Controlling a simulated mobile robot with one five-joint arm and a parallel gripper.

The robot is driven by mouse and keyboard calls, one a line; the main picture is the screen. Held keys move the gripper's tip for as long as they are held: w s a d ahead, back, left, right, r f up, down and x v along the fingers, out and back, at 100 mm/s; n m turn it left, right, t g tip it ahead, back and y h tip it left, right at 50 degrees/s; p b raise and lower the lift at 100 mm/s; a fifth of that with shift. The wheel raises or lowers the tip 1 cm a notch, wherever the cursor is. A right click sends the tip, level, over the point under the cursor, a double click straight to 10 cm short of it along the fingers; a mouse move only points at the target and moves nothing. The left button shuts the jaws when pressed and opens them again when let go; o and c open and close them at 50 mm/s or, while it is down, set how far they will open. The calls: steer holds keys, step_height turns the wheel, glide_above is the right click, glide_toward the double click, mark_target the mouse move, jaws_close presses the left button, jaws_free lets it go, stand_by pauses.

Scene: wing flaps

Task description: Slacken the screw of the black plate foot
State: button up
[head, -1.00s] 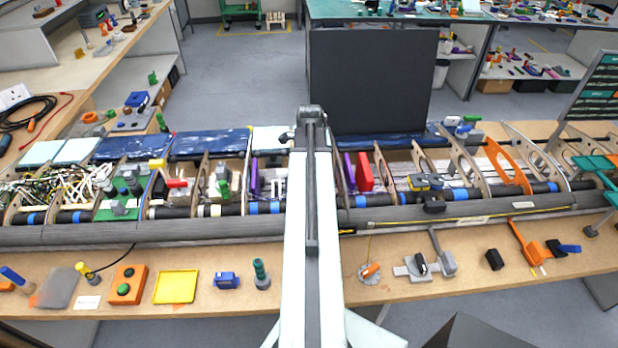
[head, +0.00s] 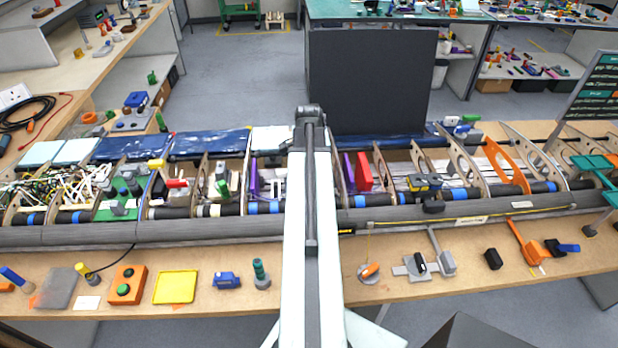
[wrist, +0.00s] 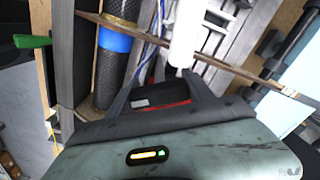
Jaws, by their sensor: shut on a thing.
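In the wrist view my gripper (wrist: 180,76) reaches in among the wing's parts. Its dark fingers close at the lower end of a white cylindrical piece (wrist: 187,32), and it appears shut on that piece. The exact contact is too small to tell. A red patch (wrist: 168,106) shows between the fingers near the palm. I cannot make out the black plate foot or its screw for certain in either view. In the head view my own pale arm covers the middle of the wing, and my gripper is not visible there.
A thin brown rib (wrist: 225,66) crosses close ahead of my gripper. A dark tube with a blue band (wrist: 115,42) and a green handle (wrist: 32,41) lie to the left.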

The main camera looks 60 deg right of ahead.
steer(key=o, duration=1.4)
steer(key=shift+r, duration=0.1)
step_height(320, 180, up, 8)
steer(key=p, duration=0.8)
